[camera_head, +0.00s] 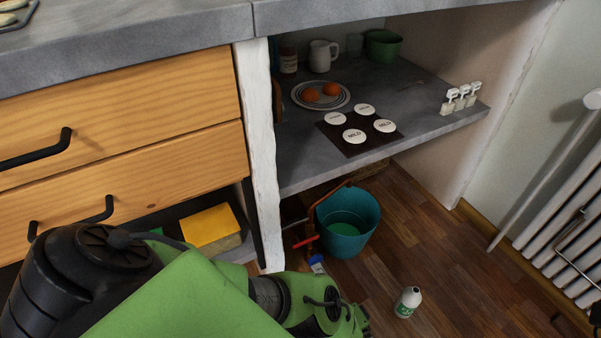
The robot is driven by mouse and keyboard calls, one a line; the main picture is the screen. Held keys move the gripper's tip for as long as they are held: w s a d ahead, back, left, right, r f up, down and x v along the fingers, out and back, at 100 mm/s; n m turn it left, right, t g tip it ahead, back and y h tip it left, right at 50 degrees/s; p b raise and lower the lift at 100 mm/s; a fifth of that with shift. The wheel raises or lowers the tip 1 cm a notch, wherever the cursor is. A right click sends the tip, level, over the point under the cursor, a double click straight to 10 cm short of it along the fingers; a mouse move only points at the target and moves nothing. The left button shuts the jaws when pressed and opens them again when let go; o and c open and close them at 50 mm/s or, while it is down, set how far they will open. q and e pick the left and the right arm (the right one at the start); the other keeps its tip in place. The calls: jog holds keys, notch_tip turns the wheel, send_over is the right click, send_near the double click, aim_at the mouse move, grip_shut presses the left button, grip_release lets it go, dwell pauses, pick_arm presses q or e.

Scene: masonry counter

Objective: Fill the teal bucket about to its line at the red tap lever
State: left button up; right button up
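The teal bucket (352,240) stands upright on the wooden floor under the low shelf. Its handle is raised against the left side. A lighter green area shows inside it, and I cannot tell whether that is water or the bare bottom. No fill line can be made out. The red tap lever (305,241) is just left of the bucket, with a blue lever (317,264) below it. My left arm crosses the bottom of the view. The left gripper (354,322) is near its right end, apart from the bucket, and its fingers are not clear. My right gripper is not in view.
A white post (260,150) and wooden drawers (130,160) are on the left. A shelf (290,170) with dishes overhangs the bucket. A radiator (570,240) is at right.

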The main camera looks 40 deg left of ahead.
aim_at(299, 245)
pick_arm(q)
jog(key=shift+b+x, duration=1.35)
jog(key=shift+x, duration=4.5)
grip_shut()
